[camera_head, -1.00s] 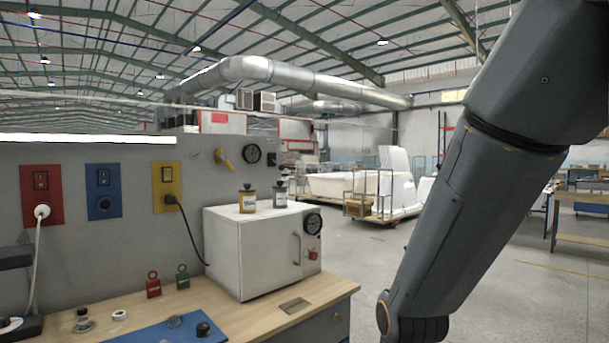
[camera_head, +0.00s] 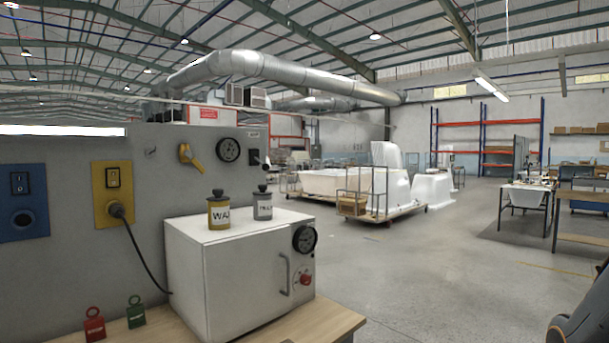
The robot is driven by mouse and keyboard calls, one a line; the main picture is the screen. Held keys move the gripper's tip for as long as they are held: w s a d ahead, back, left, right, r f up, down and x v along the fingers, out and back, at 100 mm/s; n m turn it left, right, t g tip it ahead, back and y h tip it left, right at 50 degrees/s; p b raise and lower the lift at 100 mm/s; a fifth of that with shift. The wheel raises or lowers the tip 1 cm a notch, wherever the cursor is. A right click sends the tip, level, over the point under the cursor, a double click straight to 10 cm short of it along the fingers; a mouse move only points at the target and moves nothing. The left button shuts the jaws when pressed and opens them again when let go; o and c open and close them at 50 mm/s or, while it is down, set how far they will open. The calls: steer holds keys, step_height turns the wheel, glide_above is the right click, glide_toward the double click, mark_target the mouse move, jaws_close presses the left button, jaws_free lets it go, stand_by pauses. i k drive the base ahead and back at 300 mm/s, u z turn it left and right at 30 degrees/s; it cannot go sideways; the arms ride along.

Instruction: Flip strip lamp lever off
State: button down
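The lit white strip lamp (camera_head: 62,130) runs along the top of the grey panel (camera_head: 70,165) at the left. A yellow lever handle (camera_head: 190,157) is mounted on the panel, tilted down to the right. A small black switch or lever (camera_head: 257,159) sits at the panel's right end under a label too small to read. A small metal fitting (camera_head: 151,152) is left of the yellow lever. I cannot tell which of these works the lamp. My gripper is out of view; only part of my arm shows at the lower right corner.
A white cabinet (camera_head: 205,275) stands on the wooden bench (camera_head: 320,328), bearing a yellow jar (camera_head: 219,212) and a grey jar (camera_head: 263,206). A black cord hangs from the yellow socket plate (camera_head: 112,180). A round gauge (camera_head: 229,150) is beside the yellow lever. Open floor lies right.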

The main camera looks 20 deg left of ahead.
mark_target(265, 166)
steer(key=u, duration=0.3)
steer(key=i, duration=0.9)
steer(key=u, duration=0.65)
